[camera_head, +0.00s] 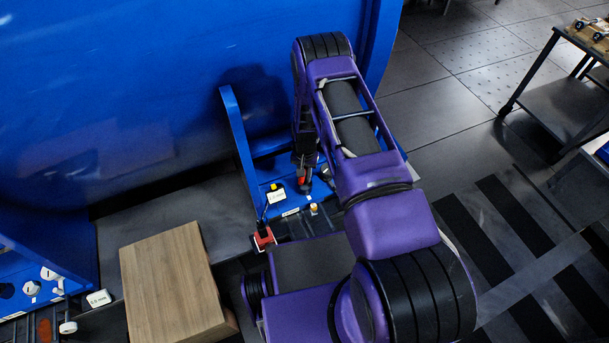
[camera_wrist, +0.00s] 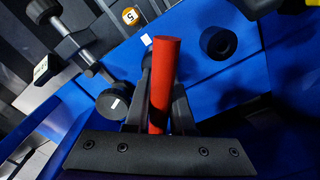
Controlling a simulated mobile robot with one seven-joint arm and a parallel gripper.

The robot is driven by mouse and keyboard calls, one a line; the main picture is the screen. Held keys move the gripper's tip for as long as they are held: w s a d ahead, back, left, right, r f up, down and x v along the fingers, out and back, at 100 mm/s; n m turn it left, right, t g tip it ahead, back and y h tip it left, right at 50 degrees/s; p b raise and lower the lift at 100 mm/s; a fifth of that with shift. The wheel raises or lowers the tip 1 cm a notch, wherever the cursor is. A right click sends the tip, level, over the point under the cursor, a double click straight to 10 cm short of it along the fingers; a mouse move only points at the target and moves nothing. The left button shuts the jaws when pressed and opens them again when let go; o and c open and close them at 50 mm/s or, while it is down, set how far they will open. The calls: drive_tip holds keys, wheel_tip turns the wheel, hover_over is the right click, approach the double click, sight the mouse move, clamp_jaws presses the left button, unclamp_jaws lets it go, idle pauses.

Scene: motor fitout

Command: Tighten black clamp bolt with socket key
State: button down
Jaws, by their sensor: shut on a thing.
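My gripper (camera_wrist: 162,88) is shut on a red cylindrical bar, seemingly the socket key (camera_wrist: 164,65), which stands up between the two black fingers in the wrist view. The key's far end and any socket are not clearly visible. A round black bolt head with a dark hollow (camera_wrist: 218,42) sits on the blue surface, right of the key and apart from it; I cannot tell if it is the clamp bolt. A black round knob with a white mark (camera_wrist: 112,104) lies left of the fingers. In the head view my gripper (camera_head: 304,183) is low over the blue fixture, a bit of red showing.
The blue fixture has an upright blue plate (camera_head: 238,140) left of my gripper. A red-and-black block (camera_head: 263,238) sits at its front edge. A wooden box (camera_head: 172,285) stands at lower left. A large blue drum (camera_head: 150,90) fills the back. A cart (camera_head: 570,95) stands far right.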

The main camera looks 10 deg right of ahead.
drive_tip(key=shift+r, duration=0.1)
drive_tip(key=shift+r+p, duration=2)
drive_tip(key=shift+r, duration=1.75)
